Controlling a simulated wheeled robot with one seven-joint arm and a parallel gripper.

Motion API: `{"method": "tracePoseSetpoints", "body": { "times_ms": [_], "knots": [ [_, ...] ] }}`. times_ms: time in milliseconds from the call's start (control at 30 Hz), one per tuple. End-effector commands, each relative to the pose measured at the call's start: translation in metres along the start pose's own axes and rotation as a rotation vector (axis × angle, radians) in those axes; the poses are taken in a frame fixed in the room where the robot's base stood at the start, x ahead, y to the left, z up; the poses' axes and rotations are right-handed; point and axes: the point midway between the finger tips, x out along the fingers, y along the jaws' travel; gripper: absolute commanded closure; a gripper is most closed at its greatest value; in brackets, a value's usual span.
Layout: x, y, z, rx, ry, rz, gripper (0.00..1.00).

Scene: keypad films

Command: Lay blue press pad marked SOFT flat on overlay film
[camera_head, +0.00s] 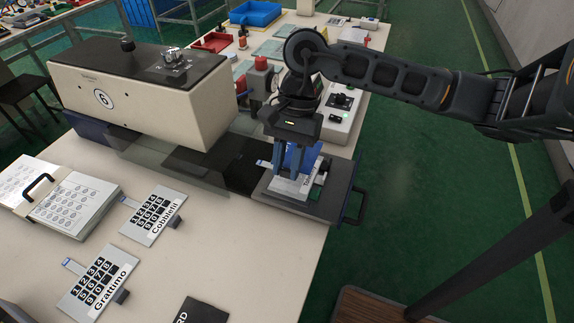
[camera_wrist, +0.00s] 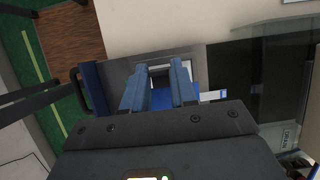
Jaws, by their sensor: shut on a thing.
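My gripper (camera_head: 293,172) points down over the grey plate (camera_head: 325,207) at the right end of the machine. It is shut on the blue press pad (camera_head: 301,155), which shows between and behind the fingers. In the wrist view the pad (camera_wrist: 162,99) is bright blue between the two fingers; its SOFT mark cannot be read. A whitish overlay film (camera_head: 287,188) with a printed label lies on the plate below the fingers. The fingers hide part of it. I cannot tell whether the pad touches the film.
The cream machine marked 6 (camera_head: 135,95) stands left of the plate. Two keypad films, Cobblefit (camera_head: 152,215) and Grattimo (camera_head: 97,284), lie on the cream table in front. A stack of printed sheets (camera_head: 72,204) is at left. A control box (camera_head: 340,122) stands behind the gripper.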

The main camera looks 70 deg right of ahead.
Motion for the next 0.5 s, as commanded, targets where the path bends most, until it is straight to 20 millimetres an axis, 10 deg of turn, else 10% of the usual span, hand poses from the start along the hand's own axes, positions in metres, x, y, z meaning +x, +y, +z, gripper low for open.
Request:
{"method": "tracePoseSetpoints", "body": {
  "times_ms": [500],
  "knots": [
    [0.039, 0.0, -0.016, -0.001, 0.0, 0.0, 1.0]
  ]
}}
